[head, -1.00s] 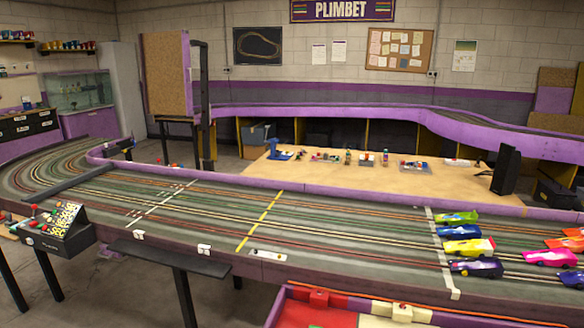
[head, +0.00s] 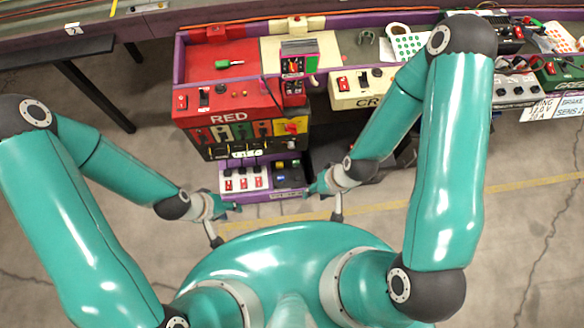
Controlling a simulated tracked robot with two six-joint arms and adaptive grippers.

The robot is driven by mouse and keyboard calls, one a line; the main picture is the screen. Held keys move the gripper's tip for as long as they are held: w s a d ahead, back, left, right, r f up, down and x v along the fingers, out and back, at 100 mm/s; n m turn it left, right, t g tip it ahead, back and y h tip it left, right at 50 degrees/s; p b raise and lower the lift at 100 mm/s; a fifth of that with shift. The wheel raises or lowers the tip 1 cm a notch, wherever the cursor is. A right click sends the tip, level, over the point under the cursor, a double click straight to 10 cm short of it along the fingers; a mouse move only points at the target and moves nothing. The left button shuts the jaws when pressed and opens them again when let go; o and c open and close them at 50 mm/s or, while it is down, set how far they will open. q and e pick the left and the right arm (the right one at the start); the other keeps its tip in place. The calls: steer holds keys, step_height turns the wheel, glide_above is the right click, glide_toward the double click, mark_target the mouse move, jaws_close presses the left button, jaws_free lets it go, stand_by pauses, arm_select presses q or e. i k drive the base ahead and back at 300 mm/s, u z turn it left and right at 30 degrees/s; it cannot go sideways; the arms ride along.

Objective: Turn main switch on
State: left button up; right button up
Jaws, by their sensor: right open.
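A red control station (head: 228,108) marked "RED" stands at the top middle of the head view. A red and yellow rotary-looking knob (head: 290,127) is on the right of its front panel. A red toggle-like switch (head: 182,101) is on its upper left ledge. Below sits a white box with several red switches (head: 243,181). No readable label tells me which is the main switch. My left gripper (head: 228,207) is just below the white box, its jaw opening unclear. My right gripper (head: 318,188) is open and empty, beside the low panel's right end.
A cream station (head: 362,96) adjoins the red one on the right, with a green-dotted card (head: 408,45) above it. A dark green station (head: 560,75) and a white switch box (head: 515,90) stand further right. A dark track leg (head: 95,92) is at left.

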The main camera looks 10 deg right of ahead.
mark_target(290, 129)
steer(key=z, duration=0.05)
steer(key=k, duration=1.1)
steer(key=u, duration=0.45)
